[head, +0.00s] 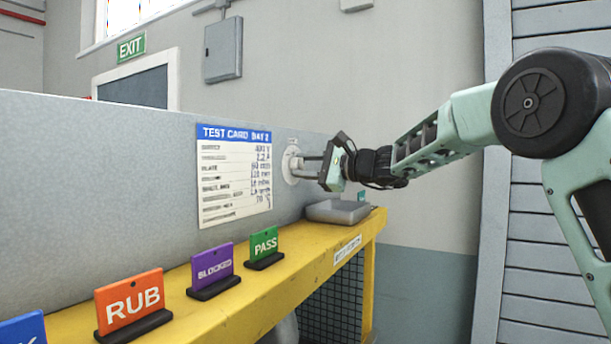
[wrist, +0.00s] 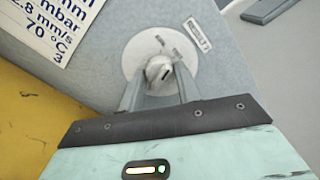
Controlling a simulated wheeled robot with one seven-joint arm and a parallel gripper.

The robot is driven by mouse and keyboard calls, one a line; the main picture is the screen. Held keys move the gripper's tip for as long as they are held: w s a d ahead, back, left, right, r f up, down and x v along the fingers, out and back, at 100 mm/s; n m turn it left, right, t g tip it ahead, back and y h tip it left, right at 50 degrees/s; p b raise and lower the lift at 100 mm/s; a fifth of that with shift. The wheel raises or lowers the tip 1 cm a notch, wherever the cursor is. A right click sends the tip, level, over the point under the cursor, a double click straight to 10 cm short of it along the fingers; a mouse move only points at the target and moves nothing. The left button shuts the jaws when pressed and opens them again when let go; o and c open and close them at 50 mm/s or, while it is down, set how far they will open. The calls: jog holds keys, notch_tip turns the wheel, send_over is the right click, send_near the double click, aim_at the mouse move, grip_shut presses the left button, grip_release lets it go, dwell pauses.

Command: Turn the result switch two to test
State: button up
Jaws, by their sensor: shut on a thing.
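The result switch (wrist: 158,70) is a grey knob with a dark slot mark, set on a round white dial plate (wrist: 192,56) on the grey panel. The plate carries small dark marks that are too blurred to read, and a small label beside it is also hard to read. In the head view the dial plate (head: 290,165) is right of the test card. My gripper (wrist: 160,85) reaches it, with its two fingers closed on either side of the knob. In the head view my gripper (head: 302,168) points left at the panel, and its fingers partly cover the switch.
The test card (head: 234,175) hangs on the panel left of the switch. A grey tray (head: 338,219) sits on the yellow bench (head: 225,307) below my gripper. Signs PASS (head: 264,244), BLOCKED (head: 214,264) and RUB (head: 129,299) stand along the bench.

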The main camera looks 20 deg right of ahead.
jog(key=shift+m+b, duration=0.35)
jog(key=shift+m, duration=0.95)
jog(key=o, duration=1)
jog(key=shift+d, duration=0.1)
jog(key=shift+b+v, duration=3.5)
jog(key=shift+v, duration=5.2)
